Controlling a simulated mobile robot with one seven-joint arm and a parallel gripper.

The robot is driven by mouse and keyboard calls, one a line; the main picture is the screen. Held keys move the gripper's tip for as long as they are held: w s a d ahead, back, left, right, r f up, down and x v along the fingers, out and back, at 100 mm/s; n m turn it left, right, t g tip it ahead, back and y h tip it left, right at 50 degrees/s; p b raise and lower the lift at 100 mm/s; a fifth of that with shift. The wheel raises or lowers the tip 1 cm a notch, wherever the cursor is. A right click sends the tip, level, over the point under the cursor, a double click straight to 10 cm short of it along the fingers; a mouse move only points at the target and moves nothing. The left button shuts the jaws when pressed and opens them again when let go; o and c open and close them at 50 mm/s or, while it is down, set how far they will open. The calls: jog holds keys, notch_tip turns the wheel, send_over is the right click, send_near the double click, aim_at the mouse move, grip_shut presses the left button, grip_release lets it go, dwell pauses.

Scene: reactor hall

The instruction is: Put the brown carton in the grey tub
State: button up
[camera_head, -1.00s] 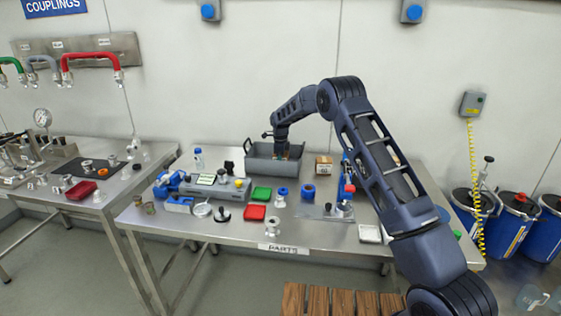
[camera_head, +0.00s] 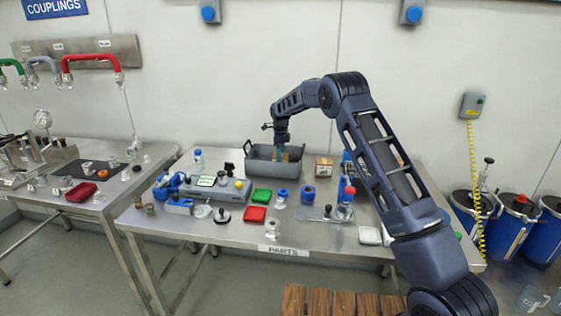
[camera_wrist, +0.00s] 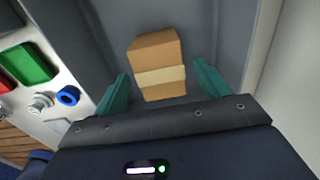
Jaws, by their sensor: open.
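The grey tub (camera_head: 262,167) stands at the back of the parts table. A brown carton (camera_wrist: 160,65) with a pale tape band lies inside it in the wrist view; it shows as a small brown patch (camera_head: 286,157) in the head view. My gripper (camera_head: 279,158) is over the tub, pointing down. In the wrist view its two teal fingers (camera_wrist: 158,88) are open, one on each side of the carton, with gaps between. The front wall of the tub hides the carton's base in the head view.
Another brown box (camera_head: 324,167) stands on the table right of the tub. A green tray (camera_head: 261,196), a red tray (camera_head: 254,214) and a blue ring (camera_head: 308,193) lie in front. My arm passes over the table's right part.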

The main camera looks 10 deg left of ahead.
notch_tip(320, 180, up, 7)
jog(key=shift+f, duration=0.1)
jog(key=shift+d+r, duration=0.1)
jog(key=shift+r, duration=0.15)
jog(key=s+d+r+n+t, duration=0.1)
jog(key=s+d+r+n, duration=0.2)
jog(key=s+d+r, duration=0.5)
jog(key=s+d+r+n, duration=0.3)
jog(key=d+r, duration=0.8)
jog(key=d, duration=0.4)
jog(key=s+d+r+n+t, duration=0.1)
jog(key=s+d+r+n, duration=0.35)
jog(key=s+d, duration=0.85)
jog(key=s+d+f+n+t, duration=0.1)
jog(key=s+d+f+n, duration=0.1)
jog(key=s, duration=0.7)
jog(key=s+d+f+n, duration=0.3)
jog(key=s+d, duration=0.2)
jog(key=s, duration=0.5)
jog(key=s+d+f+n+t, duration=0.1)
jog(key=s+d, duration=0.3)
jog(key=s, duration=0.6)
jog(key=shift+f+n+t, duration=0.3)
jog(key=shift+f+n, duration=0.4)
jog(key=shift+n, duration=0.05)
